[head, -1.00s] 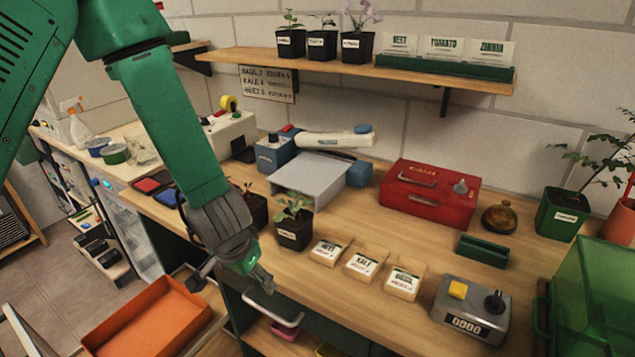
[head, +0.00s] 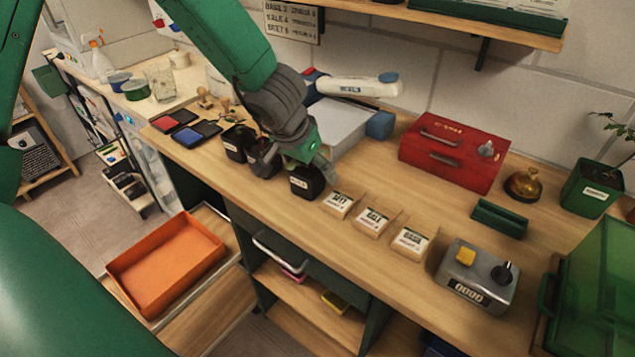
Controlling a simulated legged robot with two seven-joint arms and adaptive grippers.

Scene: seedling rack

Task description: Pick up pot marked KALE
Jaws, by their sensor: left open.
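Three small black pots stand in a row on the wooden counter: one at the left (head: 236,150), one in the middle (head: 262,166) and one at the right (head: 306,186). I cannot read a pot label, so I cannot tell which is marked KALE. My left gripper (head: 308,166) is open, just above and partly in front of the right pot, hiding its plant and upper part. Its wrist covers part of the middle pot. Whether the fingers touch a pot is unclear. My right gripper is not in view.
Seed packets marked BEET (head: 339,204), KALE (head: 371,221) and BASIL (head: 411,241) lie right of the pots. A grey scanner-like plate (head: 340,128) is behind them. A red cash box (head: 453,152) and grey counter box (head: 476,275) stand farther right. An orange tray (head: 165,264) is below left.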

